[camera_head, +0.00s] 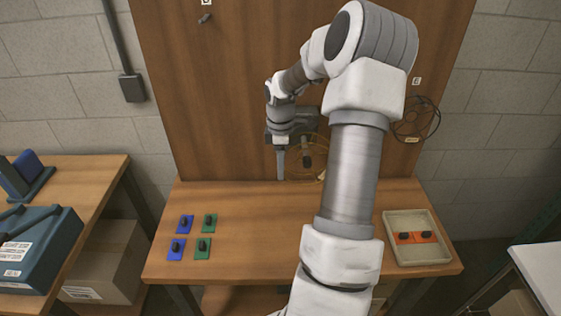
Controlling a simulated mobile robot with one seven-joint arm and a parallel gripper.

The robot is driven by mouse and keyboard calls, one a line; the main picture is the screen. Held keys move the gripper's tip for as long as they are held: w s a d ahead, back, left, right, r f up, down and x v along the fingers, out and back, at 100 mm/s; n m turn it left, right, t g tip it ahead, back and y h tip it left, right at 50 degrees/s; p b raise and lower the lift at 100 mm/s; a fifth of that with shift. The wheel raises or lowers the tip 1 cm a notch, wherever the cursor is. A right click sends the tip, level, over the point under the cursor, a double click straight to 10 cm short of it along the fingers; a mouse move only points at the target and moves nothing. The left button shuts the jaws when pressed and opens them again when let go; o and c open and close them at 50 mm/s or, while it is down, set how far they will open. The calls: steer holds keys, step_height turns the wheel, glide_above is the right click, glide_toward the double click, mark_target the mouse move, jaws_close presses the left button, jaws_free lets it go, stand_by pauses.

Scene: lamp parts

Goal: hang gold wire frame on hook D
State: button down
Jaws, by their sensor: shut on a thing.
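The gold wire frame (321,175) shows as thin, faint gold loops in front of the wooden back panel, just above the tabletop, with a small pale tag low on its right. My gripper (294,164) points down in front of the panel and is shut on the gold wire frame. The exact grip point is too small to tell. Hook D and its label are not visible; my arm covers much of the middle and right of the panel.
A hook (205,18) sits at the panel's upper left. A dark wire frame (435,118) hangs below label E (417,80). A tray (392,241) with orange parts (414,237) stands right.

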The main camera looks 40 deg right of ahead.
steer(key=s+a, duration=0.5)
steer(key=s, duration=0.1)
stand_by(1.4)
steer(key=shift+w+r, duration=0.1)
steer(key=shift+w, duration=0.05)
stand_by(1.2)
